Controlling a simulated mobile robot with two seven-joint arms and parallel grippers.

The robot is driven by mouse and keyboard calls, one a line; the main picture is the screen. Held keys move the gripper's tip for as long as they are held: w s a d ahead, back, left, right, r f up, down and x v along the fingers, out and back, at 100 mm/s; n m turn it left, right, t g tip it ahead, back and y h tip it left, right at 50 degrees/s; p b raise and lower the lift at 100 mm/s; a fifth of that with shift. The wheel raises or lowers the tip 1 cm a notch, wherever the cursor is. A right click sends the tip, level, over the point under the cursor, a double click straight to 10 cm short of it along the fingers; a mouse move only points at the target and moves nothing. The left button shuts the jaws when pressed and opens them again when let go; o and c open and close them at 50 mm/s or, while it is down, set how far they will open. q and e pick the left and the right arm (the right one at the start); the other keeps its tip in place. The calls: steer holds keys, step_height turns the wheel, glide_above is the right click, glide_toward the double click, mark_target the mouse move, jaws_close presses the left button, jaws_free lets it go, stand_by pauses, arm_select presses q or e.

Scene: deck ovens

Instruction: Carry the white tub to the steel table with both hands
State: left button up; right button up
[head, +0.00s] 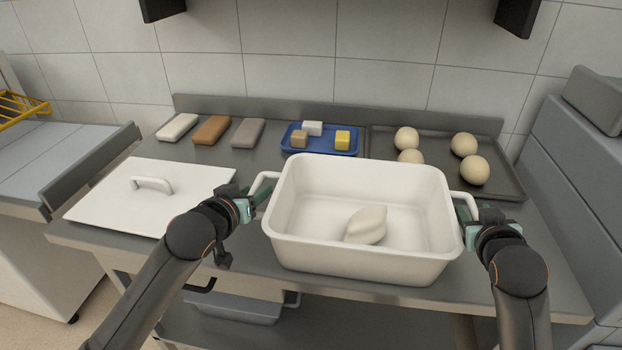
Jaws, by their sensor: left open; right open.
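The white tub (345,258) stands upright on the steel table (235,258), near its front edge. It has a handle at each end and holds one pale dough piece (366,226). My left gripper (262,195) is open at the tub's left handle (264,181). My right gripper (466,212) is open at the tub's right handle (466,201), partly hidden by its own wrist. I cannot tell whether the fingers touch the handles.
A white lid (110,205) lies left of the tub. Behind are three bars (211,130), a blue tray (321,151) with small blocks, and a dark baking tray (500,186) with several dough balls. A grey unit (572,170) stands close on the right.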

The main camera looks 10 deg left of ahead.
arm_select(q)
steer(key=shift+s, duration=0.1)
steer(key=v, duration=1.2)
arm_select(e)
steer(key=v, duration=1.2)
